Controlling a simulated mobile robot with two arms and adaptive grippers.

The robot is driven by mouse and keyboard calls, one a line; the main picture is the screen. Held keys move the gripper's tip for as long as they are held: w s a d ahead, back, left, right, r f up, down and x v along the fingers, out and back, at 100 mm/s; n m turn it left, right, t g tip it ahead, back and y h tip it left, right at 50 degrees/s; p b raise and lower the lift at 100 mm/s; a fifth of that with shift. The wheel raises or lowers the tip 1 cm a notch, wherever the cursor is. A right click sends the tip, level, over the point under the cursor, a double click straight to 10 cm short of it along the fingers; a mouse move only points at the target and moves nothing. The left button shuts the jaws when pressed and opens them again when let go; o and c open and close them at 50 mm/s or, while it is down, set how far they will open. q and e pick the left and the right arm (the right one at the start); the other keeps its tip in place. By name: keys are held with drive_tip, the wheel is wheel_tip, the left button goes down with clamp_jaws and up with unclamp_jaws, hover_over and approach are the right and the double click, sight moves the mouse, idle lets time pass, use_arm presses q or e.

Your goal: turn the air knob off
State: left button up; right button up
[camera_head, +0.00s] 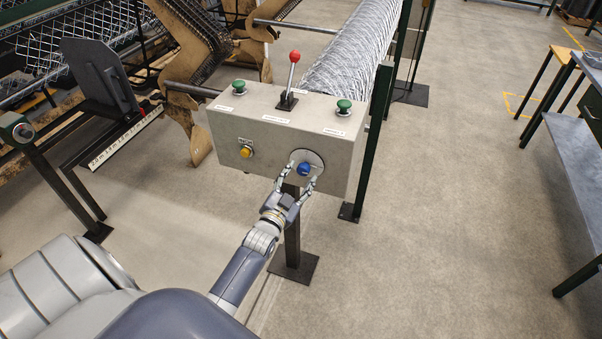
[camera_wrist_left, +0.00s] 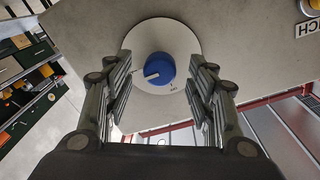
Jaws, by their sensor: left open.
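The blue air knob (camera_head: 304,169) sits on a round pale dial on the front face of the grey control box (camera_head: 225,125). My left gripper (camera_head: 305,180) is open, with one finger on each side of the knob. In the left wrist view its fingers (camera_wrist_left: 163,85) stand apart from the knob, with gaps on both sides. My right gripper is not in view.
The box also carries a yellow button (camera_head: 246,152), two green buttons (camera_head: 239,86) and a red-tipped lever (camera_head: 294,57). A dark post (camera_head: 292,235) holds the box up. A mesh roll (camera_head: 350,50) lies behind it. The floor to the right is clear up to a workbench (camera_head: 575,150).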

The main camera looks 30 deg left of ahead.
use_arm(q)
drive_tip(key=shift+w+a, duration=0.2)
drive_tip(key=shift+w, duration=0.7)
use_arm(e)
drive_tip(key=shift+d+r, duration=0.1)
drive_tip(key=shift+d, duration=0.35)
use_arm(q)
drive_tip(key=shift+c, duration=0.5)
drive_tip(key=c, duration=1)
drive_tip(key=shift+o, duration=0.2)
